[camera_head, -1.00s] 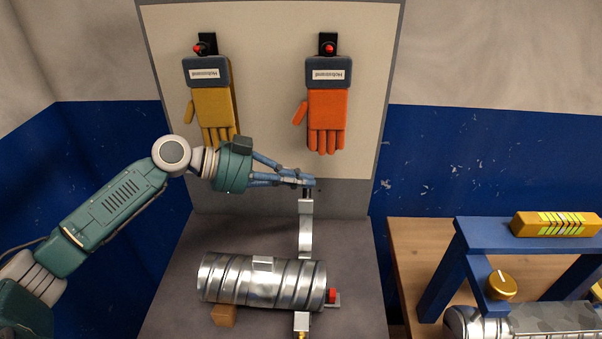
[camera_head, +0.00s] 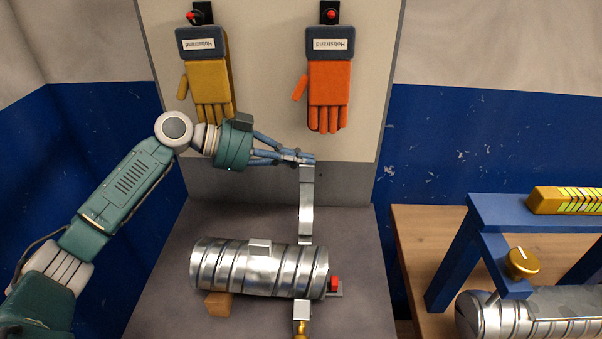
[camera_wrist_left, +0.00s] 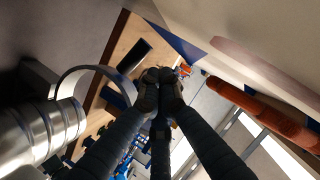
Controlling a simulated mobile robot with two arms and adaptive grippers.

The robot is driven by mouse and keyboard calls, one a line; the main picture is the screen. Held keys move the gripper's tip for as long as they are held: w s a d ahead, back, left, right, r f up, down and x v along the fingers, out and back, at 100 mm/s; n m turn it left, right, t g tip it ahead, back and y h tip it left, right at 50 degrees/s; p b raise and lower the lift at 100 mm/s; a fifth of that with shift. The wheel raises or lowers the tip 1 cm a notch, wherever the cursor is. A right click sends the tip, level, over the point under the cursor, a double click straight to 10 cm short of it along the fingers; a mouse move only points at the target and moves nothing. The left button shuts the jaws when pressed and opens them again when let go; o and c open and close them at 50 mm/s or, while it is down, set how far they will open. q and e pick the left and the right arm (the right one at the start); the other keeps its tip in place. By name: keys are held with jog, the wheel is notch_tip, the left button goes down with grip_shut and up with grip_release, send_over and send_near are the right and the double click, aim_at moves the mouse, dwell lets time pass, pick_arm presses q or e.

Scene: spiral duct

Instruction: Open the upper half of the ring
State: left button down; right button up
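The upper half of the ring, a curved silver band (camera_head: 306,205), stands upright behind the right end of the silver spiral duct (camera_head: 225,266). In the left wrist view the band (camera_wrist_left: 96,70) shows as an arc beside the duct (camera_wrist_left: 40,135). My left gripper (camera_head: 302,158) is at the band's top end. Its fingertips (camera_wrist_left: 160,88) are drawn together close to the arc's end, but whether they hold or only touch it is hidden. A metal block with a brass bolt (camera_head: 300,330) sits at the front of the duct. My right gripper is out of view.
A yellow glove (camera_head: 210,85) and an orange glove (camera_head: 328,90) hang on the board behind. A wooden block (camera_head: 218,304) is under the duct, and a red knob (camera_head: 334,284) is at its right end. A blue frame (camera_head: 455,260) stands on the right table.

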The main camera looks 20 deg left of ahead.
pick_arm(q)
jog(key=shift+r, duration=0.1)
jog(key=s+a+r, duration=0.1)
jog(key=s+a, duration=0.6)
jog(key=a, duration=0.6)
jog(key=shift+s, duration=0.3)
